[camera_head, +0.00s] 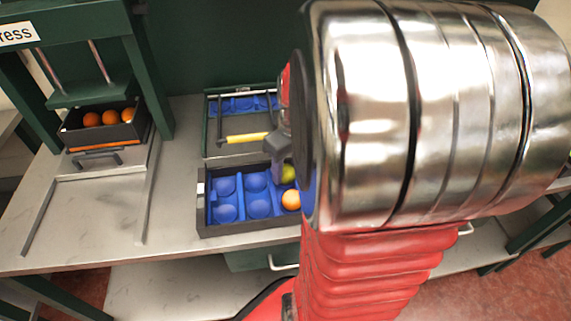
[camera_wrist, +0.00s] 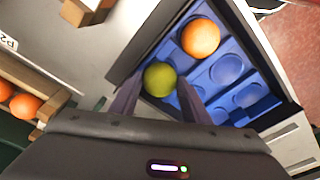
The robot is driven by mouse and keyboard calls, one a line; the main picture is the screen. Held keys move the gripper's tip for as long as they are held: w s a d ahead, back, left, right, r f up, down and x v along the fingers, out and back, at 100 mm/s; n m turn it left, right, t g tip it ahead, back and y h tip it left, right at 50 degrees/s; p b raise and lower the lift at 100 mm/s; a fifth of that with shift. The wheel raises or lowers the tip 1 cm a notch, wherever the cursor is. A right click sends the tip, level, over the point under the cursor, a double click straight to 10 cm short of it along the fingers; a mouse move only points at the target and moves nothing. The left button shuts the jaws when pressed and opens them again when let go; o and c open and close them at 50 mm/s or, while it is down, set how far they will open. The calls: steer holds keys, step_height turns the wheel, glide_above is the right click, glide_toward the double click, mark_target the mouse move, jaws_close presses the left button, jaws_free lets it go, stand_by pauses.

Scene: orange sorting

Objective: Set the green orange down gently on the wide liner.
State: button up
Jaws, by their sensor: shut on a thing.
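The green orange (camera_wrist: 159,79) is between the two fingers of my gripper (camera_wrist: 158,95), which is shut on it. In the head view the green orange (camera_head: 289,173) is partly hidden by my gripper (camera_head: 281,160) and my arm. It is at the back row of a blue liner (camera_head: 240,196) with round cups, set in a dark crate. In the wrist view it overlaps a corner of this liner (camera_wrist: 228,68); I cannot tell whether it touches the cup. An ordinary orange (camera_head: 291,199) sits in a front cup beside it, also visible in the wrist view (camera_wrist: 200,38).
Behind the dark crate stands a green-edged crate (camera_head: 206,140) with a blue liner and a yellow-handled bar (camera_head: 246,138) over it. A press (camera_head: 95,95) at left holds a box of oranges (camera_head: 110,118). In the wrist view, a wooden crate (camera_wrist: 48,88) holds oranges. My arm hides the right side.

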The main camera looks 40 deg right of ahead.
steer(key=shift+f, duration=0.1)
steer(key=o, duration=1.2)
steer(key=shift+c, duration=0.2)
steer(key=shift+w+r, duration=0.1)
steer(key=shift+r, duration=3.95)
